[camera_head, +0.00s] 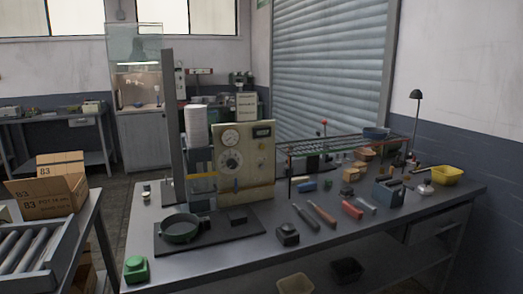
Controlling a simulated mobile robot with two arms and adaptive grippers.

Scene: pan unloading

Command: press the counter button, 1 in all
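No part labelled as the counter button can be read at this size. A small green block-like device (136,269) with a raised top sits at the front left corner of the workbench. A similar dark device (288,234) sits near the front edge in the middle. Either could be a button, and I cannot tell which. A beige panel (256,165) with dials and a small dark display (262,132) stands at the back of the bench. Neither of my grippers is in view.
A green pan (180,227) rests on a dark mat (235,230). Several hand tools, including a red-handled one (352,209), lie to the right below a wire rack (340,145). A cardboard box (48,196) stands at left. The bench front between the two devices is clear.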

